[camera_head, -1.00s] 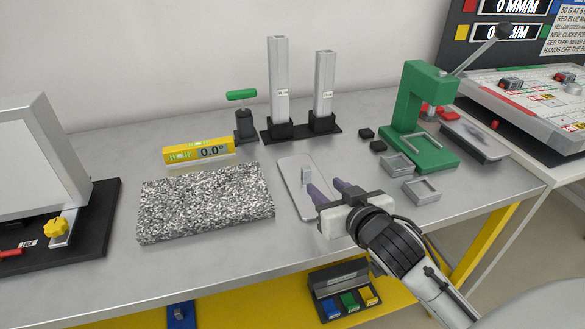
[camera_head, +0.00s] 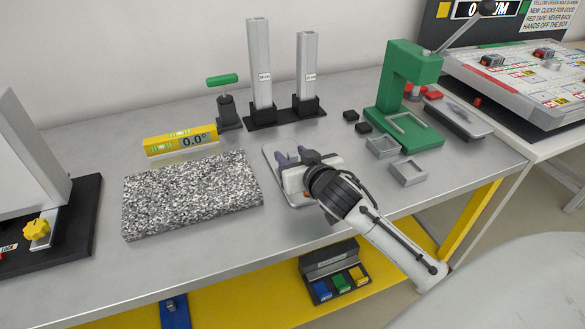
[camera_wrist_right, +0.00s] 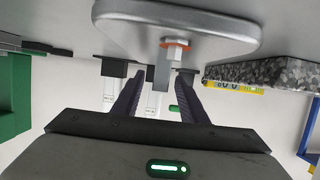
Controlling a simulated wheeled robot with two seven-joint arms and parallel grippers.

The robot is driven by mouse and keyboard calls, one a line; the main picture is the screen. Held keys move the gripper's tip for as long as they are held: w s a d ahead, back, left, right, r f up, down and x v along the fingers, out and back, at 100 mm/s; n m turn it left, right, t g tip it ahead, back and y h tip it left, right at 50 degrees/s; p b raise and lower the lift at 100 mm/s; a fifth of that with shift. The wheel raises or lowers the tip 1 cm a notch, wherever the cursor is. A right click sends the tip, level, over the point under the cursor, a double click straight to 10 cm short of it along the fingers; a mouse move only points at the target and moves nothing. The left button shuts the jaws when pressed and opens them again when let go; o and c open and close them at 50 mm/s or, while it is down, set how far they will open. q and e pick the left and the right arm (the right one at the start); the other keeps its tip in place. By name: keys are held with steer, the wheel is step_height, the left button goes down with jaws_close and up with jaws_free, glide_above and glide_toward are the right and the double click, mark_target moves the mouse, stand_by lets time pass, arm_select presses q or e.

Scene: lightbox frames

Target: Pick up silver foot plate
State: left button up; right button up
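The silver foot plate (camera_head: 271,166) lies flat on the bench, right of the speckled granite block. My right gripper (camera_head: 294,153) is low over it and hides much of it and its upright post. The right wrist view is upside down: the plate (camera_wrist_right: 145,22) is at the top, with a hex nut and orange ring on it. The grey post (camera_wrist_right: 160,78) shows between the two dark fingers, which stand apart. No clear contact between fingers and post shows. My left gripper is out of view.
The granite block (camera_head: 192,195) and yellow level (camera_head: 180,143) are at left. Two tall columns (camera_head: 262,65) and a green clamp (camera_head: 222,80) stand behind. A green press (camera_head: 408,80) and small metal trays (camera_head: 408,173) are at right. Bare bench lies in front.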

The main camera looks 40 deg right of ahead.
jaws_close()
steer(key=shift+r, duration=0.1)
